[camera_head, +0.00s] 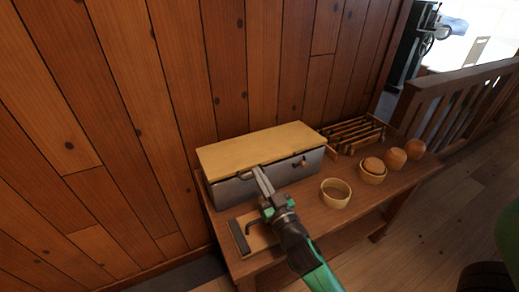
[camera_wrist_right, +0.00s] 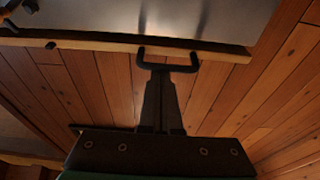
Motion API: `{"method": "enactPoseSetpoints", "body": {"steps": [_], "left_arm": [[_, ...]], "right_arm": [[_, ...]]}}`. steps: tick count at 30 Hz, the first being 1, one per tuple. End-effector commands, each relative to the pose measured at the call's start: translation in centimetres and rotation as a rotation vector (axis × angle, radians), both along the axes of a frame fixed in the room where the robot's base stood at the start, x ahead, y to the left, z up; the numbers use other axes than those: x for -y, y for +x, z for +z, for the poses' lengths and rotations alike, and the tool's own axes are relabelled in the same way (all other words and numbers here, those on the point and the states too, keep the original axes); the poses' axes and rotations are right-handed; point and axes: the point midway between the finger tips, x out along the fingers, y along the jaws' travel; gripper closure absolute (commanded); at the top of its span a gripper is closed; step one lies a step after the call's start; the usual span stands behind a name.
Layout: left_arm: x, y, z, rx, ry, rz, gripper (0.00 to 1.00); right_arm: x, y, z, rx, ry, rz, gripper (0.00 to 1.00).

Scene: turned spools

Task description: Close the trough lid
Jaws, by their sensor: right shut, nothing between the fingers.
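The trough has a grey metal body (camera_head: 230,190) and stands against the wall at the left of the bench. Its flat wooden lid (camera_head: 255,145) lies across the top and looks level; I cannot tell whether a small gap is left under it. In the wrist view the lid's edge (camera_wrist_right: 90,46) runs beside the metal front (camera_wrist_right: 215,18), and a dark U-shaped handle (camera_wrist_right: 185,68) is at that edge. My right gripper (camera_head: 260,177) is shut and empty at the lid's front edge. Its fingertips (camera_wrist_right: 162,78) overlap the handle; contact is unclear. My left gripper is out of view.
An open wooden bowl (camera_head: 335,193) and several turned wooden pieces (camera_head: 395,158) stand right of the trough. A slatted rack (camera_head: 352,133) is behind them. A board with a dark bracket (camera_head: 239,238) lies at the bench's front left. The plank wall (camera_head: 170,100) is close behind.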

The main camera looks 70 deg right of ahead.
Motion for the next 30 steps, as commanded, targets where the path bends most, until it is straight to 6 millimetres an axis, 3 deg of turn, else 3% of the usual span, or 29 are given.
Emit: {"method": "enactPoseSetpoints", "body": {"steps": [5,18,24,27,30], "left_arm": [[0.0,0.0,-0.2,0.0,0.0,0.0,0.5],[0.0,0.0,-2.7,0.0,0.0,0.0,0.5],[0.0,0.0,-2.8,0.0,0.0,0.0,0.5],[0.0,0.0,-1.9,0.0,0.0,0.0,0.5],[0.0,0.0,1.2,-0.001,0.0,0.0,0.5]], "right_arm": [[-0.9,-1.0,-0.5,-0.003,0.001,0.001,1.0],[-7.1,-7.7,-2.4,-0.003,0.0,0.005,1.0],[-7.6,-8.5,-2.2,0.001,0.001,0.001,1.0],[-7.5,-8.4,-1.5,-0.006,0.005,-0.001,1.0],[-7.2,-8.0,0.3,-0.036,0.031,-0.006,1.0]]}}
